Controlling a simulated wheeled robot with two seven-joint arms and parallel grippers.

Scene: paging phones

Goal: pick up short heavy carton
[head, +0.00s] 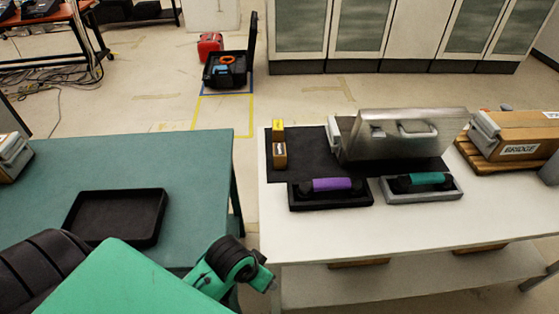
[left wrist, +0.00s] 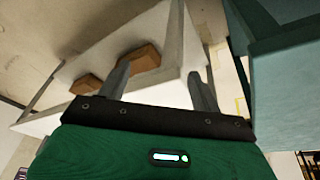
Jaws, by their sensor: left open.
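Two small cartons stand at the left end of the black mat on the white table: a yellow one (head: 278,127) behind and an orange-brown one with a white label (head: 280,158) in front. I cannot tell by sight which is the short heavy carton. My left gripper (left wrist: 158,72) is open and empty in the left wrist view, with brown blocks (left wrist: 142,58) on a white surface beyond its fingers. My green left arm comes in at the lower left of the head view, low and left of the white table. My right gripper is not in view.
The white table (head: 420,222) carries a metal case (head: 375,145), a purple-handled tray (head: 330,206), a teal-handled tray (head: 452,198) and a box marked BRIDGE (head: 520,135). A green table (head: 195,150) with an empty black tray (head: 118,215) stands left, across a gap.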

